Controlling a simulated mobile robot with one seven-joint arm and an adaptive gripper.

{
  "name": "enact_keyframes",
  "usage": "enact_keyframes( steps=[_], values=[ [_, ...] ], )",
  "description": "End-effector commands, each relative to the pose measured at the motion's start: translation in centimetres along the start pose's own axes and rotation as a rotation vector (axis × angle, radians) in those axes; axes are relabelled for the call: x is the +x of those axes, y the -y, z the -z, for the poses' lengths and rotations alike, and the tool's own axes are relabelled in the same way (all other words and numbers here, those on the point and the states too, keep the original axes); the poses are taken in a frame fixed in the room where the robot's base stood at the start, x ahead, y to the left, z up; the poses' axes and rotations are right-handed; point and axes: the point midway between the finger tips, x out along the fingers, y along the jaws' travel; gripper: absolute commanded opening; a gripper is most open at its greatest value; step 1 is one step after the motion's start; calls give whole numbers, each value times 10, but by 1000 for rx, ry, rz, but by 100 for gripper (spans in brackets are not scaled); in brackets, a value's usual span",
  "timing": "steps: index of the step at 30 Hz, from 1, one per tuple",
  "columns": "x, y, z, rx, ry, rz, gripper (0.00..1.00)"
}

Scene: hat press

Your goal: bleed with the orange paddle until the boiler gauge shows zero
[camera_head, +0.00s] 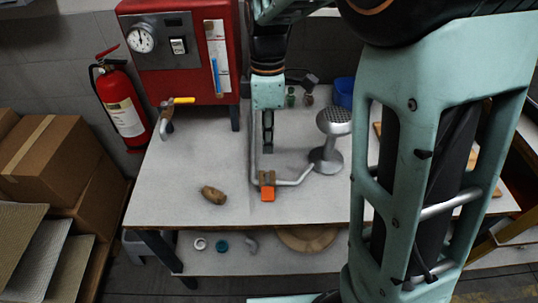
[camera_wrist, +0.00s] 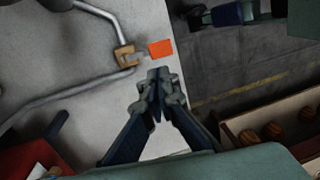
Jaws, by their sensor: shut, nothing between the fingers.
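The orange paddle (camera_head: 268,193) is on a brass fitting (camera_head: 266,178) of a bent metal pipe, near the front of the table. In the wrist view the orange paddle (camera_wrist: 160,49) lies just beyond my fingertips, with the brass fitting (camera_wrist: 126,56) to its left. My gripper (camera_head: 267,148) points down over the table behind the paddle; its shut, empty fingers (camera_wrist: 158,76) appear apart from the paddle. The boiler (camera_head: 222,88) is a red box at the back left. Its white round gauge (camera_head: 141,39) faces me; the needle is too small to read surely.
A yellow-handled tap (camera_head: 182,100) is on the boiler's lower left. A metal stand with a round perforated head (camera_head: 334,122) is right of the paddle. A brown object (camera_head: 213,195) lies left of it. A fire extinguisher (camera_head: 122,108) and boxes stand left of the table.

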Motion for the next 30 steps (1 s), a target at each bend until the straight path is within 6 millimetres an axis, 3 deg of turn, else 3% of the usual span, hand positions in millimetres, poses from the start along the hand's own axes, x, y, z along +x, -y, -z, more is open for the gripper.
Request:
enact_keyframes(
  steps=[11,16,30],
  values=[
    [1,2,1,-13,0,10,0],
    [13,3,1,-14,1,12,0],
    [107,4,0,-12,3,13,0]
  ],
)
